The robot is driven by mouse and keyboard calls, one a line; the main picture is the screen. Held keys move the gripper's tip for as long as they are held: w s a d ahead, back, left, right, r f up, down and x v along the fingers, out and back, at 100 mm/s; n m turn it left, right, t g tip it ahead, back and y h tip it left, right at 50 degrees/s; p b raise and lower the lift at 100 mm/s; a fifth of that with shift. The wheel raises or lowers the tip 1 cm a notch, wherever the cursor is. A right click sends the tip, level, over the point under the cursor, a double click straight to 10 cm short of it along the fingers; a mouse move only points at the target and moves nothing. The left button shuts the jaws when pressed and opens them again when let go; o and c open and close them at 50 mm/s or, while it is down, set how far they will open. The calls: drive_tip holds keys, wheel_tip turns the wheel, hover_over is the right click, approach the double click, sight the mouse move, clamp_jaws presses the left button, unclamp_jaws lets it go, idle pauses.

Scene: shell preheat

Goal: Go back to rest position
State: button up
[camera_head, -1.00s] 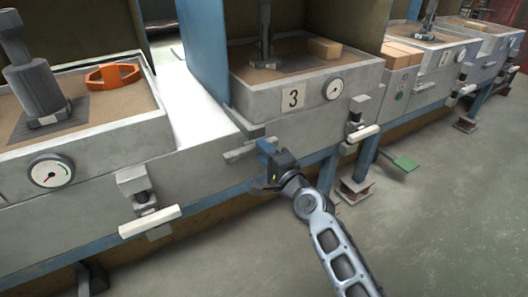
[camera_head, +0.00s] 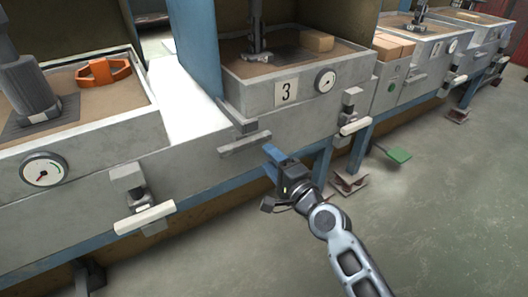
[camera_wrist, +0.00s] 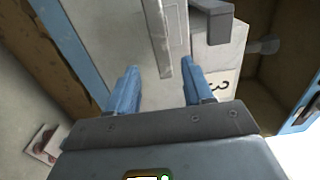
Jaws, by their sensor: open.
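My gripper (camera_head: 272,158) hangs in front of the grey machine row, a little below and to the right of a grey bar handle (camera_head: 245,143) under the station marked 3. In the wrist view my gripper (camera_wrist: 162,68) shows two blue fingers spread apart with nothing held. The grey bar (camera_wrist: 158,40) lies beyond the gap between the fingers, and appears clear of them.
Station 3 (camera_head: 300,98) has a dial, a number plate and a tan block (camera_head: 315,41) on top. An orange part (camera_head: 103,73) lies on the left station. White-handled levers (camera_head: 145,218) jut from the front. Bare floor (camera_head: 440,230) lies to the right.

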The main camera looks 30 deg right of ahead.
drive_tip(key=shift+s, duration=0.5)
drive_tip(key=s+a+f+n+g+h, duration=0.1)
drive_tip(key=s+f+n, duration=0.2)
drive_tip(key=s, duration=0.7)
drive_tip(key=s+a+f+n+g, duration=0.15)
drive_tip(key=s+n, duration=0.25)
drive_tip(key=s, duration=0.6)
drive_tip(key=s+a+r+n, duration=0.2)
drive_tip(key=s+r+n, duration=0.15)
drive_tip(key=s, duration=0.35)
drive_tip(key=s+a+r+n+y, duration=0.1)
drive_tip(key=s+r+n, duration=0.25)
drive_tip(key=s, duration=0.35)
drive_tip(key=s+a+r+n, duration=0.2)
drive_tip(key=s+r+n, duration=0.15)
drive_tip(key=s, duration=0.45)
wheel_tip(320, 180, up, 25)
drive_tip(key=p, duration=2.5)
drive_tip(key=shift+w+d+n+g+p, duration=0.2)
drive_tip(key=shift+n+g+p, duration=0.15)
drive_tip(key=shift+f, duration=0.1)
